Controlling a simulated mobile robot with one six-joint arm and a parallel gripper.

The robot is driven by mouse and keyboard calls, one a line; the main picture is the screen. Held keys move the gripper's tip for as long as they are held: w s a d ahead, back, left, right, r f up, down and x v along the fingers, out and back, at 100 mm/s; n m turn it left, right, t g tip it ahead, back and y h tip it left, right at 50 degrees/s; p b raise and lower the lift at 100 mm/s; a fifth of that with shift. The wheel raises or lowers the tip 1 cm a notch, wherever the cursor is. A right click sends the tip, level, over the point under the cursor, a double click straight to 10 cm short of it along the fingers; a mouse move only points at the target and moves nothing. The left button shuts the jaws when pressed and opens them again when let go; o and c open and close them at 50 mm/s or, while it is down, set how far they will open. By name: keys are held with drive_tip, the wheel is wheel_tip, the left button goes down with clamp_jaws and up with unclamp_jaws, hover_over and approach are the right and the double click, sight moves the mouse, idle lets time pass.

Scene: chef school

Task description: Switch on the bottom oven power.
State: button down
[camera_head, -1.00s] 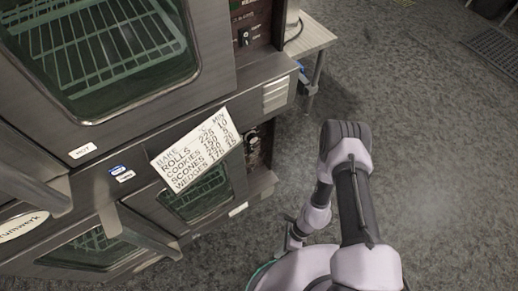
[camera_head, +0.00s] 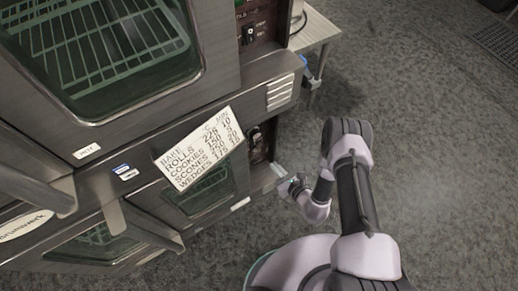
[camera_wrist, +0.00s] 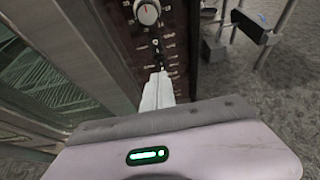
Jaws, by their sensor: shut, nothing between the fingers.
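The bottom oven (camera_head: 185,205) is the lower unit of a steel oven stack, with a windowed door. Its narrow dark control panel (camera_head: 257,150) is partly visible at the right edge of its front. In the wrist view the panel (camera_wrist: 178,50) is dark red-brown, with a white round knob (camera_wrist: 147,12) at the top and small black switches (camera_wrist: 156,52) below it. My gripper (camera_wrist: 158,78) is shut and empty, its tips close to the panel just below the switches. I cannot tell whether they touch. The switch position is too small to read.
The top oven (camera_head: 120,60) has its own panel and switch (camera_head: 250,34). A paper bake chart (camera_head: 200,148) hangs over the lower oven's front. Door handles (camera_head: 145,230) stick out. A small table (camera_head: 318,35) stands behind right. The floor at right is clear.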

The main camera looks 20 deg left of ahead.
sight(254, 142)
drive_tip(key=r+b+x, duration=0.1)
drive_tip(key=b+x, duration=0.4)
drive_tip(key=x, duration=0.8)
drive_tip(key=shift+a, duration=0.2)
drive_tip(key=shift+w+r, duration=0.1)
drive_tip(key=shift+w, duration=0.05)
